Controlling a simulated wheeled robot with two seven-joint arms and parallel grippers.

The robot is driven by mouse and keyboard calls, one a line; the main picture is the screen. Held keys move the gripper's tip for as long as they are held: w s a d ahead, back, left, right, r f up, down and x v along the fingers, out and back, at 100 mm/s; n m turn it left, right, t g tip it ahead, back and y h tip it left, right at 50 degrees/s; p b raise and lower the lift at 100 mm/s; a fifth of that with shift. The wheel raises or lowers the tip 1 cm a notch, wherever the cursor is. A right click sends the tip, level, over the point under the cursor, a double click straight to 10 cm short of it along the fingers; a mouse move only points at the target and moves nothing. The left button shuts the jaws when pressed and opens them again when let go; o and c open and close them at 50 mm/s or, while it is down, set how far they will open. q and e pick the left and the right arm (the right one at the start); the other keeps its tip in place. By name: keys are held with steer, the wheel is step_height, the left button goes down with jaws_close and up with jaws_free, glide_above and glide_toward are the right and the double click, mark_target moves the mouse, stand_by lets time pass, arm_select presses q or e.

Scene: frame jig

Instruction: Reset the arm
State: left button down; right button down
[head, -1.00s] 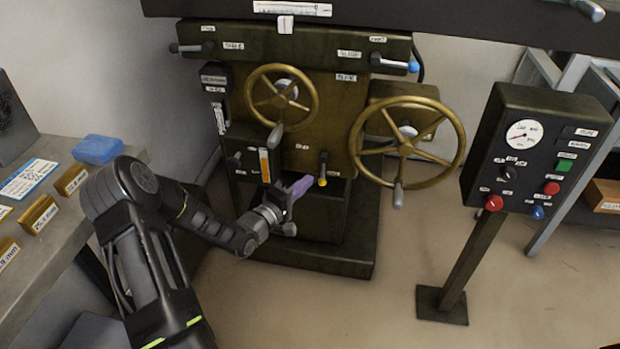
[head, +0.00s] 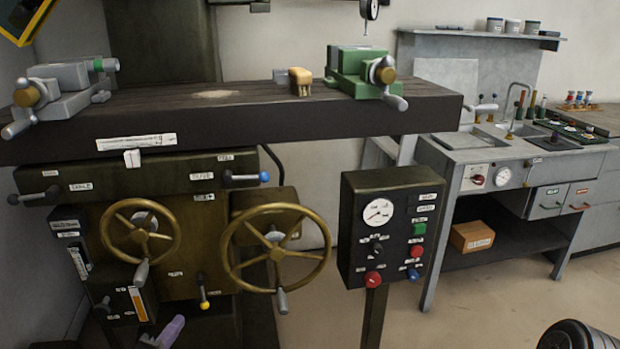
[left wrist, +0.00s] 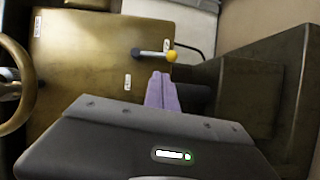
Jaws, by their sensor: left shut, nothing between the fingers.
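My left gripper (head: 170,332) shows at the bottom edge of the head view, in front of the lower part of the machine (head: 190,250). Its purple fingers are together and hold nothing. Most of the left arm is out of the frame. In the left wrist view the shut fingers (left wrist: 161,92) point toward the brass-coloured machine face, below a short lever with a yellow knob (left wrist: 172,57). I cannot tell whether the fingertips touch anything. A dark rounded part of my right arm (head: 575,337) shows at the bottom right corner. My right gripper is out of view.
Two brass handwheels (head: 275,250) stick out from the machine front. A control box (head: 390,228) on a post stands to their right. Above is a dark table (head: 240,118) with a grey and a green vise (head: 365,72). A workbench (head: 510,150) stands at right; the floor before it looks clear.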

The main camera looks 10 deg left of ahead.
arm_select(q)
steer(key=s+d+f+m+g+y, duration=0.1)
steer(key=s+d+f+m+g, duration=0.2)
steer(key=f, duration=0.5)
steer(key=s+d+f+m+g, duration=0.2)
steer(key=s+d+f+g, duration=0.15)
steer(key=f, duration=0.45)
steer(key=s+d+f+m+g+h, duration=0.25)
steer(key=s+d+f+g, duration=0.35)
steer(key=d, duration=0.4)
steer(key=s+d+f+m+g, duration=0.1)
steer(key=s+d+m+g, duration=0.45)
steer(key=s+d, duration=1.05)
step_height(320, 180, up, 18)
steer(key=t+p, duration=0.1)
steer(key=p, duration=1.7)
steer(key=shift+w+d+r+m+h, duration=0.15)
steer(key=shift+w+d+m+h, duration=0.2)
steer(key=shift+m+h, duration=0.1)
